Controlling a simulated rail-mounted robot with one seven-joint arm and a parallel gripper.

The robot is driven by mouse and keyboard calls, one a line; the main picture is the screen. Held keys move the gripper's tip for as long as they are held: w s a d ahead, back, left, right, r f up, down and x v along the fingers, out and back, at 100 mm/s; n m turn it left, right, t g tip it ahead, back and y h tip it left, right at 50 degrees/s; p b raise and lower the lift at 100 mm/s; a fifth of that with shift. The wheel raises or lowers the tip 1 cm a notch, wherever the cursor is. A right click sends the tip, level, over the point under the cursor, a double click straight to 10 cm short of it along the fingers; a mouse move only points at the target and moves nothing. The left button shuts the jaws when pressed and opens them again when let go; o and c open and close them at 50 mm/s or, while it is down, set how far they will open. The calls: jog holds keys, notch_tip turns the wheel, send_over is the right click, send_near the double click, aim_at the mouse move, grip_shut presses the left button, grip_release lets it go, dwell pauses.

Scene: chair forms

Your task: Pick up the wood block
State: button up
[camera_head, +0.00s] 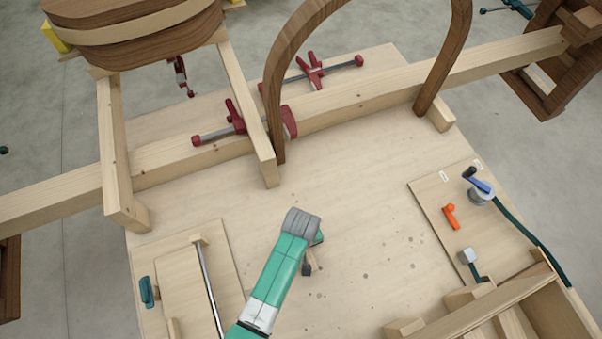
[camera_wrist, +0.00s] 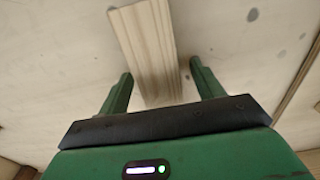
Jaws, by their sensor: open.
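The wood block (camera_wrist: 146,36) is a pale, long piece with lengthwise grooves, lying on the plywood table in the wrist view. Its near end lies between the two green fingers of my gripper (camera_wrist: 161,68), which is open. In the head view, my gripper (camera_head: 313,254) is low over the middle of the table, mostly hidden by my grey and green wrist. Only a small tan sliver shows beside it, probably the block.
A wooden beam (camera_head: 345,111) with red clamps (camera_head: 289,121) crosses the table behind. A board with a metal rod (camera_head: 209,284) lies left. A tool board (camera_head: 434,203) with an orange tool (camera_head: 451,216) lies right. A wooden crate (camera_head: 557,296) stands front right. Bare table surrounds my gripper.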

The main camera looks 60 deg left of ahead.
jog(key=c, duration=1.1)
jog(key=shift+c, duration=0.2)
jog(key=shift+r, duration=0.1)
jog(key=shift+r, duration=0.5)
notch_tip(320, 180, up, 2)
jog(key=shift+r, duration=0.1)
jog(key=shift+s+d+r, duration=0.15)
jog(key=shift+s+d, duration=0.25)
jog(key=shift+d, duration=0.1)
jog(key=s+d, duration=0.3)
jog(key=s+d+r, duration=0.1)
jog(key=s+d, duration=0.2)
jog(key=d, duration=0.1)
jog(key=s+d+b, duration=0.1)
jog(key=s+d, duration=0.2)
jog(key=d, duration=0.1)
jog(key=shift+s+d+r, duration=0.1)
jog(key=shift+d+r, duration=0.1)
jog(key=shift+d, duration=0.05)
